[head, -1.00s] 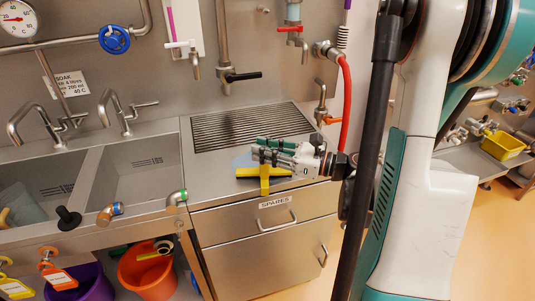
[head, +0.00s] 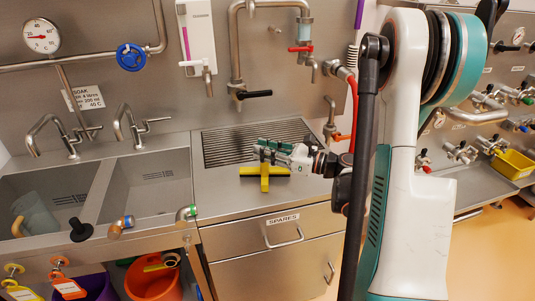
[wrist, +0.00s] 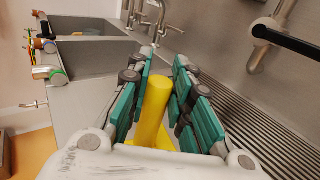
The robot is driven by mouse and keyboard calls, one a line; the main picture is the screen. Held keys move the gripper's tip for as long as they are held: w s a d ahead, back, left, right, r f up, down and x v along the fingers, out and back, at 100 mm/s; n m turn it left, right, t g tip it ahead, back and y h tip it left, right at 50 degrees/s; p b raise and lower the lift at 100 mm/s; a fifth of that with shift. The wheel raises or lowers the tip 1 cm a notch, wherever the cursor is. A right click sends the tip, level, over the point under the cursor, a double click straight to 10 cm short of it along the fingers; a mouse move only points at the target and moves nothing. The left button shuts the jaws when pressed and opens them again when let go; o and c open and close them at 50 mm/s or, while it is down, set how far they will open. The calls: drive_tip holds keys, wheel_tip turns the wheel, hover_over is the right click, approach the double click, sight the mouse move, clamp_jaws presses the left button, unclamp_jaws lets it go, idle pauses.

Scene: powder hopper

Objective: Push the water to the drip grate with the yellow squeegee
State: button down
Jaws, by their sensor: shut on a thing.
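The yellow squeegee (head: 264,173) is on or just above the steel counter in front of the drip grate, its wide part running left to right in the head view. My gripper (head: 262,151) is shut on it. In the wrist view the squeegee's yellow handle (wrist: 152,112) stands between the teal finger pads of my gripper (wrist: 160,75). The drip grate (head: 222,150) is a dark slatted panel just behind the gripper; its slats also show at the right of the wrist view (wrist: 272,128). I cannot make out the water now.
A double sink (head: 145,192) lies to the left, with taps behind it. A pipe with a black lever (head: 254,94) hangs above the grate. Small colour-banded pipe ends (head: 187,212) line the sink's front edge. A drawer marked SPARES (head: 283,219) is below the counter.

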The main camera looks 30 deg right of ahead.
drive_tip(key=shift+w+d+p, duration=0.55)
drive_tip(key=shift+w+d, duration=0.45)
drive_tip(key=shift+w, duration=2.4)
drive_tip(key=shift+r+p, duration=1.7)
drive_tip(key=shift+r, duration=1.1)
